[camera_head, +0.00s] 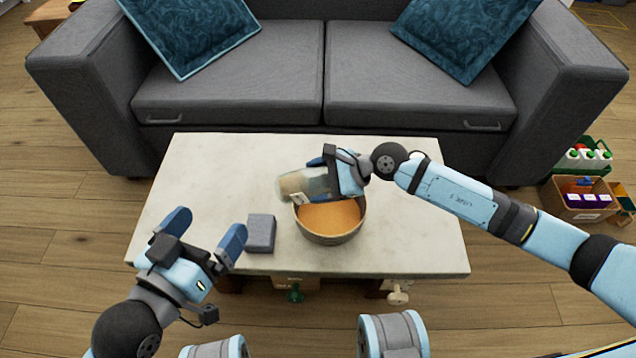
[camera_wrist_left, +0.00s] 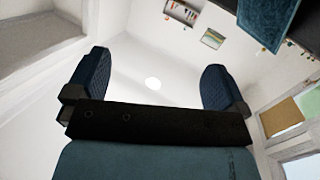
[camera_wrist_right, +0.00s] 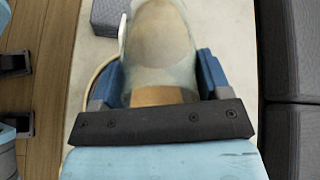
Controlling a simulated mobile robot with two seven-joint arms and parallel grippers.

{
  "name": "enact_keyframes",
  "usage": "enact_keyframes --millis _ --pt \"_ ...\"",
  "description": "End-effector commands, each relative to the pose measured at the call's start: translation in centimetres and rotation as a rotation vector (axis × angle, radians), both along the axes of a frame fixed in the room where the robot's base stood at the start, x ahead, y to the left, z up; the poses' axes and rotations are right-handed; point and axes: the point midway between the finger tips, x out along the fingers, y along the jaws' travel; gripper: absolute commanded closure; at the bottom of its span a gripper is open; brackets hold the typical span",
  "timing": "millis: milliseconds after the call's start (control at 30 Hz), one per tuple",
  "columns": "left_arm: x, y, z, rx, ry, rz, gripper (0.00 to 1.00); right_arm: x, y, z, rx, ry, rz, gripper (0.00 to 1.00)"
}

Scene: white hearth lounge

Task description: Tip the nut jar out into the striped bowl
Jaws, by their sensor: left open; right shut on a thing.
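The nut jar (camera_head: 303,184) is see-through with a tan part inside. My right gripper (camera_head: 332,170) is shut on it and holds it lying nearly level over the back left rim of the bowl. The jar (camera_wrist_right: 155,70) fills the space between the fingers in the right wrist view; I cannot clearly tell what it still contains. The bowl (camera_head: 334,238) stands upright on the table, with an orange inside; its stripes are hard to make out. I see no separate nuts in it. My left gripper (camera_head: 205,230) is open and empty above the table's front left.
A grey block (camera_head: 261,233) lies on the pale table (camera_head: 420,240), left of the bowl. A grey sofa (camera_head: 230,90) stands behind the table. Crates with bottles and boxes (camera_head: 580,200) stand on the floor at right. The table's right and back left are clear.

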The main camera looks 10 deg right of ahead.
Motion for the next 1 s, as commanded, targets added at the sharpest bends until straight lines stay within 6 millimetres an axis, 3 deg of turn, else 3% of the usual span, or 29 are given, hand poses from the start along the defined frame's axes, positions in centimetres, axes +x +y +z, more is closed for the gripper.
enact_keyframes --millis 600,667,1000 --pt "2.8 1.7 -0.1 0.198 -0.338 0.011 0.01 -0.1 -0.5 -2.1 0.196 -0.037 -0.002 0.59" --pt "3.1 1.9 1.2 0.213 -0.376 0.009 0.01 -0.2 -0.5 -1.8 0.244 -0.041 -0.001 0.59" --pt "2.8 1.9 1.5 0.207 -0.373 0.008 0.01 -0.3 -1.2 -2.2 0.484 -0.091 -0.002 0.59"
